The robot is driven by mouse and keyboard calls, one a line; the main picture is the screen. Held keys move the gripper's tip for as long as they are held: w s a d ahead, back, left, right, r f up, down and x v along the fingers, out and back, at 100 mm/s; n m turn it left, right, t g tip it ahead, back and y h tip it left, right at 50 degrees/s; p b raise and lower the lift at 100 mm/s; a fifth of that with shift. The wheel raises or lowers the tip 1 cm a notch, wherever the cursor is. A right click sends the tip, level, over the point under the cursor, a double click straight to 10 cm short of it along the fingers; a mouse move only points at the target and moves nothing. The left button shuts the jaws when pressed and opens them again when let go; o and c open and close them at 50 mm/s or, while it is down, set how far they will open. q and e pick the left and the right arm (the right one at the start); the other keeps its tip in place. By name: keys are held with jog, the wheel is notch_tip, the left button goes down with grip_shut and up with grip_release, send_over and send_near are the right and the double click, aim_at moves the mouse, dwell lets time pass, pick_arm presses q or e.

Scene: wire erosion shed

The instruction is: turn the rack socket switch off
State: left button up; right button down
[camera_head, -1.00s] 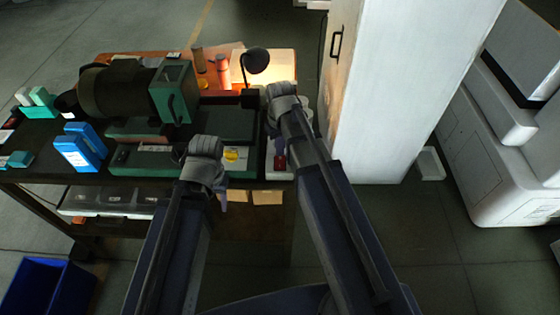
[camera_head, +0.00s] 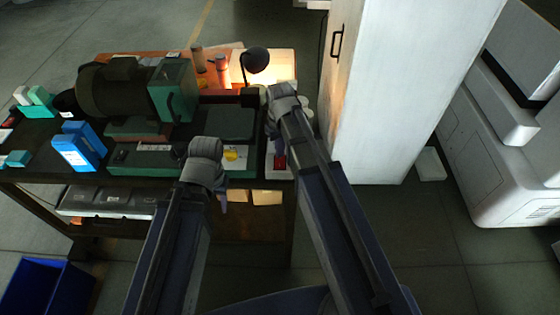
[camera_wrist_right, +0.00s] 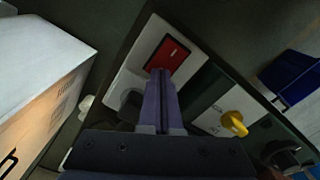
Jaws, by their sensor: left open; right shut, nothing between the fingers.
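The rack socket switch is a red rocker (camera_wrist_right: 168,54) on a white plate (camera_wrist_right: 136,72) in the right wrist view. It also shows as a small red patch in the head view (camera_head: 280,162) at the bench's right front corner. My right gripper (camera_wrist_right: 161,76) is shut and empty, its fingertips overlapping the rocker's lower edge in the wrist view; I cannot tell whether they touch it. In the head view, my right gripper (camera_head: 272,135) is just above and left of the switch. My left gripper (camera_head: 223,204) hangs open by the bench's front edge, away from the switch.
A yellow knob (camera_wrist_right: 235,122) on a white panel sits beside the socket. A green machine (camera_head: 172,92) and a lit lamp (camera_head: 256,60) stand on the bench. A tall white cabinet (camera_head: 375,95) is close on the right. A blue bin (camera_head: 45,287) is on the floor.

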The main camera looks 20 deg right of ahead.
jog(key=shift+f+b, duration=0.3)
jog(key=shift+f, duration=0.05)
jog(key=shift+r, duration=0.1)
notch_tip(320, 180, up, 7)
jog(key=p, duration=0.7)
dwell(0.4)
jog(key=shift+s+a+f, duration=0.15)
jog(key=shift+f, duration=0.15)
jog(key=shift+n+h, duration=0.3)
jog(key=s+a+f+b, duration=0.5)
jog(key=s+f+b, duration=0.1)
jog(key=shift+s+a+f+b, duration=0.2)
jog(key=shift+s+a+b, duration=0.2)
jog(key=s+a+f+b, duration=0.4)
jog(key=s, duration=0.3)
jog(key=shift+a+f+h+b, duration=0.2)
jog(key=shift+f+h+b, duration=0.1)
jog(key=shift+b, duration=0.05)
